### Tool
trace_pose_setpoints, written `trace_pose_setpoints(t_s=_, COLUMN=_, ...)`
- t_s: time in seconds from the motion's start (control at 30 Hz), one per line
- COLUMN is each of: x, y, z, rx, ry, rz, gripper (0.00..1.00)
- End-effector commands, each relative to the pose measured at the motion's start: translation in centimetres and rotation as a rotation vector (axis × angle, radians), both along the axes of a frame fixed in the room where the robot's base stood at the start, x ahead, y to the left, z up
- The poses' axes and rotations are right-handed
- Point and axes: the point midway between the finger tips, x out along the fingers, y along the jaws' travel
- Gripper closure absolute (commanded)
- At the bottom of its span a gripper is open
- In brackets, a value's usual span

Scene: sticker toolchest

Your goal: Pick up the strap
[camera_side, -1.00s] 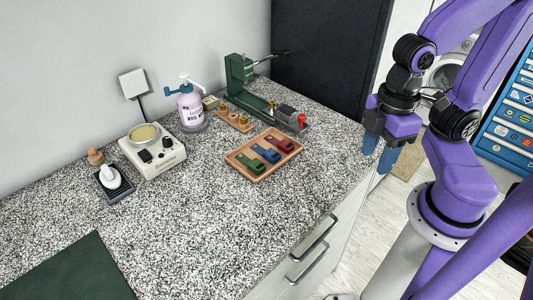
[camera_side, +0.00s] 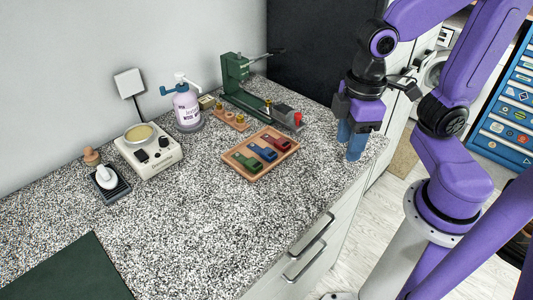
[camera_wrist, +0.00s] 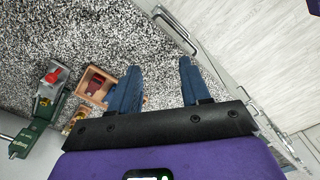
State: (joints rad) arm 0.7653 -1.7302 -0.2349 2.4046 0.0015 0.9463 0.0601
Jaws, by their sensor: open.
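A wooden tray (camera_side: 259,176) on the speckled counter holds three short strap-like pieces side by side: a green one (camera_side: 247,161), a blue one (camera_side: 263,152) and a red one (camera_side: 278,142). Which of them is the strap I cannot tell. My gripper (camera_side: 351,150), with blue fingers, is to the right of the tray, over the counter's right end, apart from the pieces. In the wrist view my gripper (camera_wrist: 160,72) has its fingers spread with nothing between them. The tray (camera_wrist: 113,79) shows left of the fingers there, with the red piece (camera_wrist: 95,85) visible and the rest partly hidden.
A green press (camera_side: 236,80) with a red-tipped grey part stands behind the tray, beside a small wooden block (camera_side: 230,119). A pump bottle (camera_side: 187,108), a white device (camera_side: 150,155) and a black stand (camera_side: 110,186) are further left.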

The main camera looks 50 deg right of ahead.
Motion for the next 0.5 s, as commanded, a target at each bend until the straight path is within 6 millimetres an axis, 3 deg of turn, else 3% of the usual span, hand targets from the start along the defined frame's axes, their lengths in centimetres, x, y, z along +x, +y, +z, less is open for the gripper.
trace_pose_setpoints(t_s=0.5, x=12.1, y=2.4, z=2.0, rx=-0.009, ry=0.012, rz=-0.491, gripper=0.53)
